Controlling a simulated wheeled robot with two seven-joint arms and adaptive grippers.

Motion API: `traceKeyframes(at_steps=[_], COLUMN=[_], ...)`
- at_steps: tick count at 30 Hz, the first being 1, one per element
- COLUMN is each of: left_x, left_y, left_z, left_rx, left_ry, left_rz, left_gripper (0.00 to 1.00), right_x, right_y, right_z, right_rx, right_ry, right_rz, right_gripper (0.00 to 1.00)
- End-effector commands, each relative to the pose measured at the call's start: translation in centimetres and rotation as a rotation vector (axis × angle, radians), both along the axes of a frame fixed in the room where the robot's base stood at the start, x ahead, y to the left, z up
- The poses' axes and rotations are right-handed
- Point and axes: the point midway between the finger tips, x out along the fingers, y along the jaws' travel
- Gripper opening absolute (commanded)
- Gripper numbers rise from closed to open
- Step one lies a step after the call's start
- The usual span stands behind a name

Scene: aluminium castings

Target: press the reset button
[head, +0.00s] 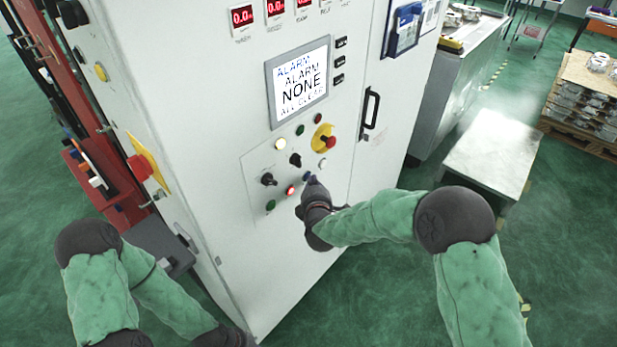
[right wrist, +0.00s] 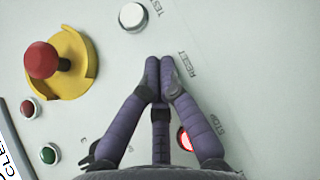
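The white control cabinet (head: 225,200) carries a panel of buttons and knobs. In the right wrist view the RESET label (right wrist: 188,65) shows just right of my fingertips. The reset button itself is hidden behind them. My right gripper (head: 309,179) is at the lower right of the panel in the head view. In the right wrist view its fingers (right wrist: 161,64) are together, with nothing seen between them, and the tips are at or very near the panel. I cannot tell whether they touch the button. My left gripper (head: 226,338) is low at the bottom edge, its fingers not clearly shown.
The screen (head: 299,82) reads "ALARM NONE ALL CLEAR". Near my right fingers are a red emergency knob on a yellow plate (right wrist: 48,66), a white button (right wrist: 133,16) and a lit red button (right wrist: 185,139). A cabinet handle (head: 371,108) stands out above right.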

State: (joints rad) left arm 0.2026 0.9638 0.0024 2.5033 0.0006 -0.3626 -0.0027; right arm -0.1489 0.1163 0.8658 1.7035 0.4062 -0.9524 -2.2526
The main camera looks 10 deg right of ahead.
Motion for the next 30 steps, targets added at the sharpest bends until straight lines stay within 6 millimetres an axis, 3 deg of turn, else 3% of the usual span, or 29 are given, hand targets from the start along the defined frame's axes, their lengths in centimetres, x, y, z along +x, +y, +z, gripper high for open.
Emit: traceKeyframes(at_steps=[30], left_x=[0.0], left_y=[0.0], left_z=[0.5], left_rx=[0.0], left_ry=[0.0], left_rz=[0.0], left_gripper=[0.0], right_x=[-2.2], right_y=[-1.8], right_z=[0.1], right_rx=[-0.001], right_ry=[0.0], right_rz=[-0.002], right_gripper=[0.0])
